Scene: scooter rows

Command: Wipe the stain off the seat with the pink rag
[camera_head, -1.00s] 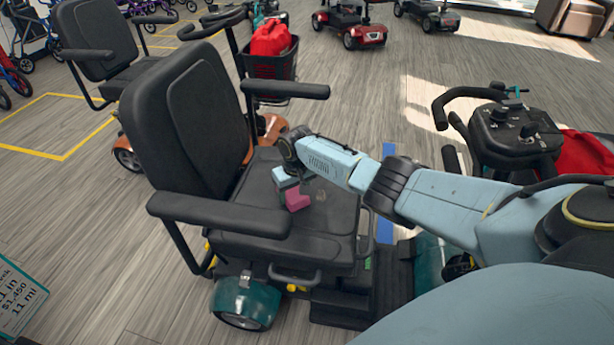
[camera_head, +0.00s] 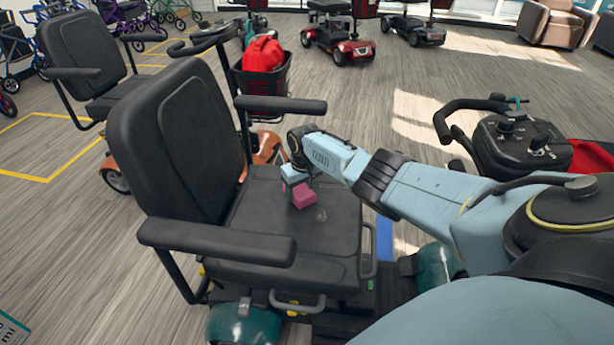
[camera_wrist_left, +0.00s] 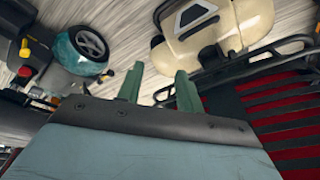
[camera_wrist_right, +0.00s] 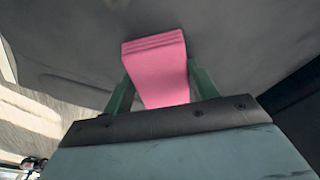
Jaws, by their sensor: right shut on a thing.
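The scooter's black seat (camera_head: 265,235) is in the middle of the head view, and a faint brownish stain (camera_head: 321,215) shows on it. My right gripper (camera_head: 297,184) is shut on the pink rag (camera_head: 304,197), low over the seat, up and left of the stain. The rag looks to be at the seat surface; contact is hard to tell. In the right wrist view, the folded rag (camera_wrist_right: 157,65) sticks out between the fingers against the dark seat (camera_wrist_right: 60,35). My left gripper (camera_wrist_left: 158,88) shows only in its wrist view, fingers apart and empty.
A near armrest (camera_head: 215,241) and a far armrest (camera_head: 280,105) flank the seat, with the backrest (camera_head: 180,140) at left. A scooter's handlebar console (camera_head: 515,135) stands at right, by my right arm. A basket with a red bag (camera_head: 263,55) is behind.

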